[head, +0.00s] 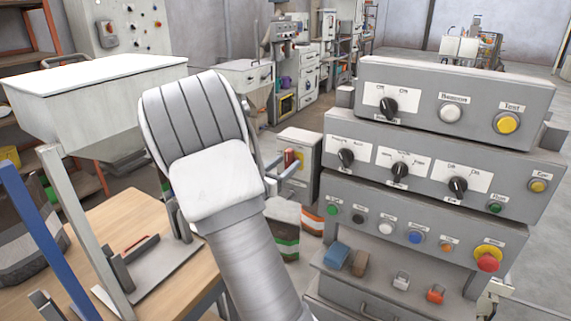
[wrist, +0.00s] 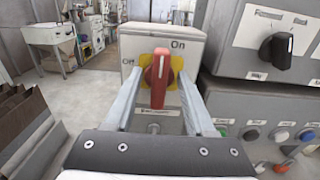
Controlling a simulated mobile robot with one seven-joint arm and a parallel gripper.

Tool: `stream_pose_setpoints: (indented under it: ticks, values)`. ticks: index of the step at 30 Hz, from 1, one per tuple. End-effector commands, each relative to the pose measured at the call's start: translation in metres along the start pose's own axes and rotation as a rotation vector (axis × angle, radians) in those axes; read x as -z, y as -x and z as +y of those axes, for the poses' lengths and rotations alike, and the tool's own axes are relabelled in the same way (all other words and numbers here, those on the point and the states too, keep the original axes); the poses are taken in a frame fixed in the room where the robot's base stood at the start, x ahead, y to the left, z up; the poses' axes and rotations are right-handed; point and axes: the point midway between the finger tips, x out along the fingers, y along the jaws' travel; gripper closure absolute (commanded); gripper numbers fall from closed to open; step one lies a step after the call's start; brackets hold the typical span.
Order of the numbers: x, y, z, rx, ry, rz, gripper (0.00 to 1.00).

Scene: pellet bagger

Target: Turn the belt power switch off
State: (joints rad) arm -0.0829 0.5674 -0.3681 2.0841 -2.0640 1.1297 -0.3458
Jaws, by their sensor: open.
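The switch is a red handle (wrist: 159,80) on a yellow plate (wrist: 176,78), mounted on a pale box (wrist: 137,43). The handle stands about upright. "On" is printed at the upper right and "Off" at the left; the small label below is too blurred to read. My gripper (wrist: 161,88) is open, with one finger on each side of the handle. I cannot tell whether either finger touches it. In the head view the red handle (head: 290,158) shows on the box (head: 305,150) just right of my arm, which hides part of my gripper (head: 276,168).
A grey control panel (head: 430,171) with several knobs and buttons stands close on the right, including a red stop button (head: 488,259). A wooden table (head: 112,220) and a white hopper (head: 95,85) are on the left. Open sacks (head: 285,238) stand below the box.

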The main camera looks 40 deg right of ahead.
Motion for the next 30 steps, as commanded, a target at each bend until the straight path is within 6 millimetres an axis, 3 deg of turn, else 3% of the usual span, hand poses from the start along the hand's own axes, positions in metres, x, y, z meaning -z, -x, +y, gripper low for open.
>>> stream_pose_setpoints:
  ticks: [10,19,30]
  values:
    - [-0.0002,-0.0041,0.0004,-0.001,0.0,0.0,0.45]
    - [-0.0002,-0.0038,0.0003,-0.001,0.0,0.0,0.99]
    - [-0.0019,-0.0036,0.0009,-0.001,0.047,0.0,1.0]
